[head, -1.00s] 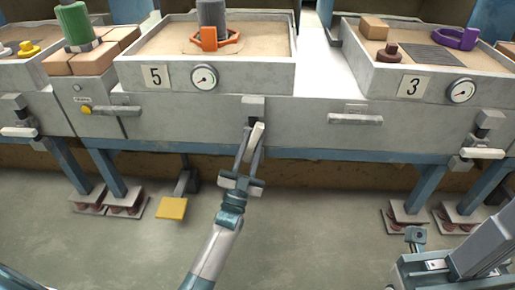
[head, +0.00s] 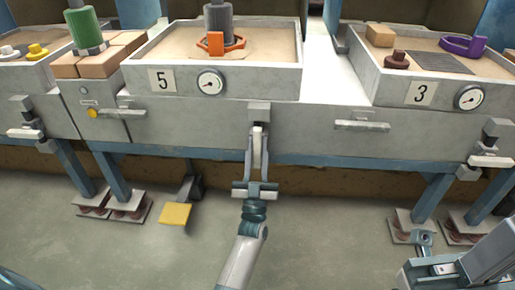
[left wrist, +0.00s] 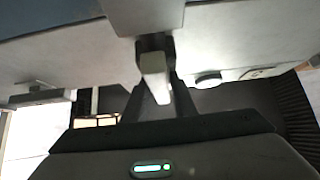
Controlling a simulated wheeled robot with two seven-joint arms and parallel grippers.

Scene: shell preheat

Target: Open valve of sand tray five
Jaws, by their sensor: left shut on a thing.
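Sand tray five (head: 136,81) is a grey sand-filled box with a "5" plate (head: 162,80) and a round gauge (head: 210,83) on its front. Below it, a grey valve block (head: 259,112) carries a white lever handle (head: 258,146). The handle points straight out towards me. My left gripper (head: 257,160) is shut on this handle, one finger on each side. The handle (left wrist: 155,72) also shows between the fingers in the left wrist view. My right arm shows at the lower right of the head view, and its jaw state is unclear.
Tray three (head: 385,87) stands to the right, with its own white valve handle (head: 490,161). Another white handle (head: 25,133) is at far left. A yellow pedal (head: 175,214) is below.

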